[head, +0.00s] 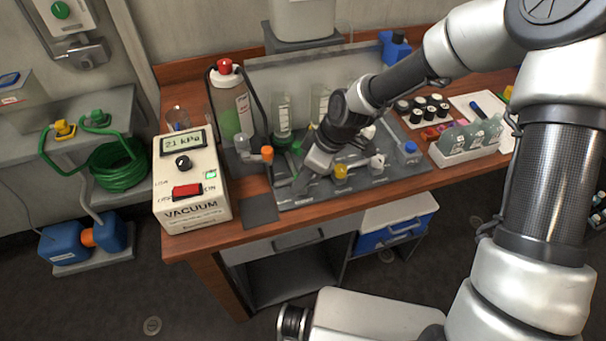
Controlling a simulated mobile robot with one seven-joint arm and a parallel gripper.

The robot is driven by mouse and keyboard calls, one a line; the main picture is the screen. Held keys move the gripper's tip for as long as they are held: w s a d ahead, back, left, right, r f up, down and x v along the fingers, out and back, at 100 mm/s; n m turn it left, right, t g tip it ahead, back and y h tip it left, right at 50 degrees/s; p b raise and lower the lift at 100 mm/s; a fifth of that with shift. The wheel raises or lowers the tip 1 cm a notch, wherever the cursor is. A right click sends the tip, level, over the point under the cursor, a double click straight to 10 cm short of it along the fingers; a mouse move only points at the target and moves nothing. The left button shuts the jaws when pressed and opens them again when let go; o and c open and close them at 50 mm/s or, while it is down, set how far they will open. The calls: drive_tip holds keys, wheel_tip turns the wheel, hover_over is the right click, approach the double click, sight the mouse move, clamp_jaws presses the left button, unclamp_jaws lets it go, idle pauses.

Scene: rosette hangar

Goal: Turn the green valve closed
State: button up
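A small green part, which looks like the green valve's handle (296,147), shows among the fittings on the grey tray. It sits just left of my wrist, and the arm and gripper hide part of the area around it. My gripper (299,183) points down over the front left of the tray, in front of this green part. Its fingers are small and dark against the tray, so I cannot tell whether they are open or shut, or whether they touch anything.
Near my gripper stand an orange-topped fitting (267,153), a yellow one (341,171) and a white one (377,161). A vacuum unit (190,180) reading 21 kPa stands at left.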

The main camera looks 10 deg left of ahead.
drive_tip(key=c, duration=1)
drive_tip(key=shift+f+m+b, duration=0.15)
drive_tip(key=shift+m+b, duration=0.15)
drive_tip(key=shift+b, duration=0.1)
drive_tip(key=shift+m+t, duration=0.3)
drive_tip(key=shift+m, duration=0.1)
drive_tip(key=o, duration=1)
drive_tip(key=shift+r, duration=0.2)
drive_tip(key=shift+r, duration=0.1)
drive_tip(key=p+v, duration=0.3)
drive_tip(key=v, duration=1.4)
drive_tip(key=shift+r+p, duration=0.15)
drive_tip(key=shift+p, duration=0.2)
